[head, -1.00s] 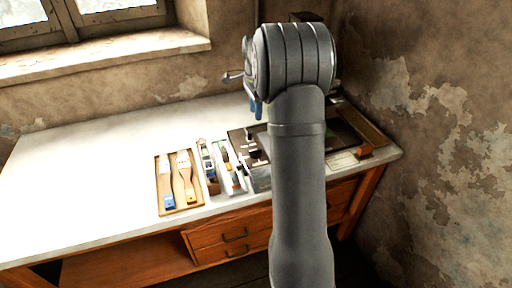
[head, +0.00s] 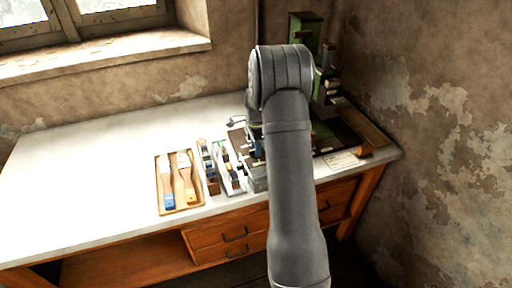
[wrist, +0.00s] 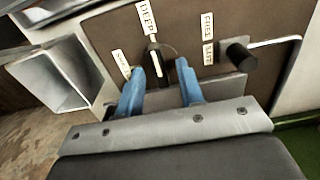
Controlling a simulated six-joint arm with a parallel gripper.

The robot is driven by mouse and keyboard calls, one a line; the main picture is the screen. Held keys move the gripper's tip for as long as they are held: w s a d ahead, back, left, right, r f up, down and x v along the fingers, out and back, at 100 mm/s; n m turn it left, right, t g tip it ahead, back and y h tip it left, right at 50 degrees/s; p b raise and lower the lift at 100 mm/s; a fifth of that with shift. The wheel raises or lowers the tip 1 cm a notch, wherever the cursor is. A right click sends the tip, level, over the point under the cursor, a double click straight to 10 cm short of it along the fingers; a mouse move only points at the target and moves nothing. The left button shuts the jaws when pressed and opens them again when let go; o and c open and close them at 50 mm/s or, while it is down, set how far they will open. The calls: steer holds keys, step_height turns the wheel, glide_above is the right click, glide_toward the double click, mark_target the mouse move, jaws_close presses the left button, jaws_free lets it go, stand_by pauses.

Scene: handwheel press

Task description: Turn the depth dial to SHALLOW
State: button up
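The depth dial (wrist: 155,52) is a black knob on a dark brown panel (wrist: 105,30), and its narrow end points up toward the DEEP label (wrist: 147,18). A tilted label (wrist: 121,63) left of the dial is too small to read surely. My gripper (wrist: 162,76) has two blue fingers, apart, one to each side of the dial's lower part. In the head view my arm hides the dial and most of the gripper.
Right of the dial are a FREE label (wrist: 207,25) and a black knob (wrist: 238,52) near a pale metal bar (wrist: 275,42). The green press (head: 305,30) stands behind my arm. A brush tray (head: 160,205) lies to the left. The table's left part is clear.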

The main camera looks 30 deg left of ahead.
steer(key=shift+f, duration=0.25)
jaws_close()
